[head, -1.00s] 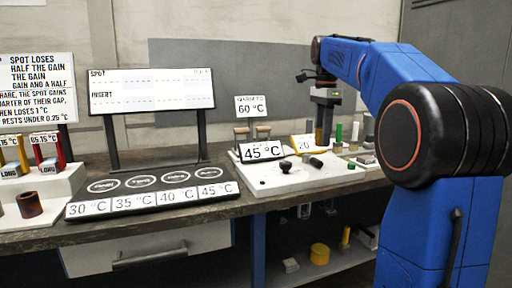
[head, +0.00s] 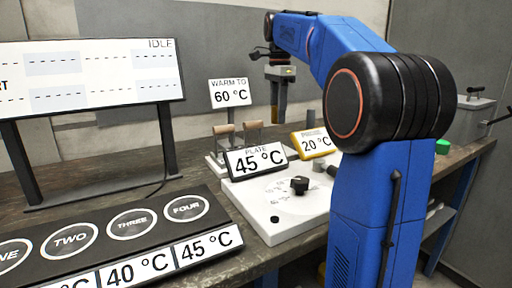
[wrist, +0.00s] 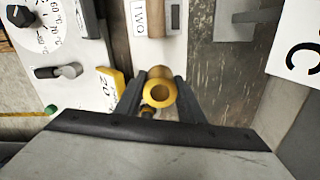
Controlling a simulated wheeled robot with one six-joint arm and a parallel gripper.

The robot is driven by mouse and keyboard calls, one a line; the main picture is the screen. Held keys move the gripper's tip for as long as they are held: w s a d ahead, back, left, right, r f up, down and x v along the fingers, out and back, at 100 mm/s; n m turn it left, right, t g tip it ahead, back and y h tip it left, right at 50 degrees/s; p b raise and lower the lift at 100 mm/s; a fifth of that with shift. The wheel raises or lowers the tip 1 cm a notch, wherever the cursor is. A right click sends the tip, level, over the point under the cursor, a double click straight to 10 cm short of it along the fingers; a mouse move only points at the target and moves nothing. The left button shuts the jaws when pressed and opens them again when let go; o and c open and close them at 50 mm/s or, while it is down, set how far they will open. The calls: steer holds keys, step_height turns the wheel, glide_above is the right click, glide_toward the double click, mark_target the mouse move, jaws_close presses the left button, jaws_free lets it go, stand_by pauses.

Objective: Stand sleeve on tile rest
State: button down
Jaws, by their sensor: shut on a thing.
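In the head view my gripper (head: 279,104) hangs fingers down above the bench, right of the "WARM TO 60 °C" sign; the sleeve is hard to make out there. A tan round shape (wrist: 160,72) shows just beyond the sleeve's rim; I cannot tell whether it is part of it. I cannot identify the tile rest with certainty in either view.
A white plate unit with a "45 °C" sign (head: 258,160) and black knob (head: 299,185) stands below. A small stand with two wooden-topped posts (head: 253,132) is behind it. A yellow "20 °C" sign (head: 315,142) is to the right. A dark numbered panel (head: 120,240) lies front left.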

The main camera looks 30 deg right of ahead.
steer(key=shift+f, duration=4.65)
steer(key=shift+f, duration=0.1)
steer(key=c, duration=1.2)
jaws_free()
step_height(320, 180, up, 12)
steer(key=shift+r, duration=0.15)
steer(key=shift+s, duration=0.1)
